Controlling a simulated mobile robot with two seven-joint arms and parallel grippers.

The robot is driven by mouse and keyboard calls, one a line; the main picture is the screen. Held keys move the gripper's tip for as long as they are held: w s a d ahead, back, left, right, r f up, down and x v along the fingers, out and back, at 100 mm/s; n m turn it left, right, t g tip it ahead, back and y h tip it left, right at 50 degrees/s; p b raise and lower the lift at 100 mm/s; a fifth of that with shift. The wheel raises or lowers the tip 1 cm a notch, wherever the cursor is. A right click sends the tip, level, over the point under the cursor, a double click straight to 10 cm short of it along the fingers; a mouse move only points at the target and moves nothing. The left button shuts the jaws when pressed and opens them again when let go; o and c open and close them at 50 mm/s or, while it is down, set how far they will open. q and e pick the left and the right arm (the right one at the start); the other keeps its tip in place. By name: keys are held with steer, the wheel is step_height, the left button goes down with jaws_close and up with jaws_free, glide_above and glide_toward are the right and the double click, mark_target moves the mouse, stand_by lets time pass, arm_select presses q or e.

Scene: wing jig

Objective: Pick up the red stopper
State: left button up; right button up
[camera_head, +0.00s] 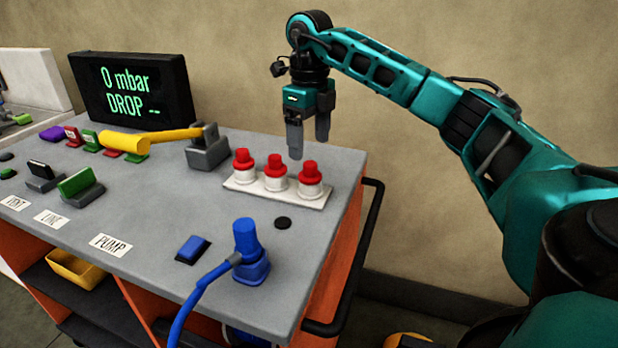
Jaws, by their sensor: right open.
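Three red stoppers stand upright in a row on a white strip (238,187) at the back right of the grey cart top: a left one (242,158), a middle one (275,165) and a right one (310,172). Each has a red knob over a white cylindrical base. My right gripper (309,149) points down, open and empty, just above the middle and right stoppers in the picture. It appears apart from them; its exact height and depth are hard to tell. My left gripper is out of view.
A grey block with a yellow lever (170,136) stands left of the strip. A blue plug with a hose (246,240) and a blue switch (193,249) are in front. A black display (135,90) reads "0 mbar DROP --". A black rail (362,242) runs along the cart's right side.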

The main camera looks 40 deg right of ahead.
mark_target(310, 163)
steer(key=f, duration=0.7)
steer(key=shift+w+d, duration=0.1)
steer(key=shift+d, duration=0.15)
steer(key=shift+c, duration=1.3)
steer(key=shift+r, duration=0.1)
steer(key=c, duration=0.9)
steer(key=shift+o, duration=0.2)
